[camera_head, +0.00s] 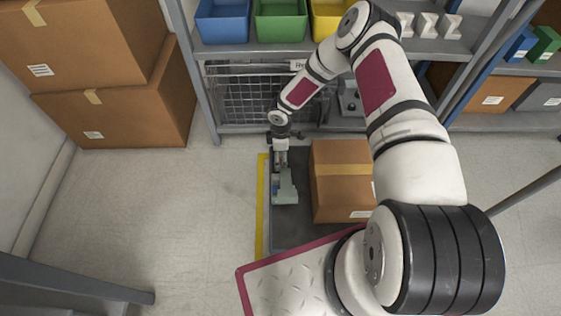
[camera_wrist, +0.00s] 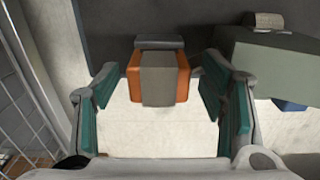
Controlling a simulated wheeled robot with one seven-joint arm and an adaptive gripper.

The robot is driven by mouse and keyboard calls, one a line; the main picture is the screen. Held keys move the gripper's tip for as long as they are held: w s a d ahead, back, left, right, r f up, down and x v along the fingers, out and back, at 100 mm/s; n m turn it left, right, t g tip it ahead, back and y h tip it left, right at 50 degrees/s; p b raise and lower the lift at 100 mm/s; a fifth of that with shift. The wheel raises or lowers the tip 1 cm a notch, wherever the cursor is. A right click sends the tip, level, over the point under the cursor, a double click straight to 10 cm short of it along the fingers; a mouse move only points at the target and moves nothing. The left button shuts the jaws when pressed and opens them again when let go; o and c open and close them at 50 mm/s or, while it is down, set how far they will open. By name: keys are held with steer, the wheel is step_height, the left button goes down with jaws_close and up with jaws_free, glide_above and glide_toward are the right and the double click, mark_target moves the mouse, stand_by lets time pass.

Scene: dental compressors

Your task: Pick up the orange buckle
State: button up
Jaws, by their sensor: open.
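The orange buckle (camera_wrist: 181,77) shows in the wrist view, in the upper middle, with a grey block-like part across its centre and a dark grey piece on top. My gripper (camera_wrist: 158,90) is open, with one teal-padded finger to the left of the buckle and one to the right. Gaps show between the pads and the buckle, so neither finger touches it. In the head view my gripper (camera_head: 281,160) is low over the dark platform's left side. I cannot make out the buckle in that view.
A cardboard box (camera_head: 338,188) stands on the dark platform (camera_head: 290,238), right of my gripper. A wire basket (camera_head: 245,95) and shelf rack lie behind. A grey-green box (camera_wrist: 275,70) is right of the fingers in the wrist view.

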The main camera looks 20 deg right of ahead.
steer(key=shift+f, duration=0.1)
steer(key=shift+c, duration=0.2)
steer(key=c, duration=1.3)
steer(key=shift+o, duration=0.2)
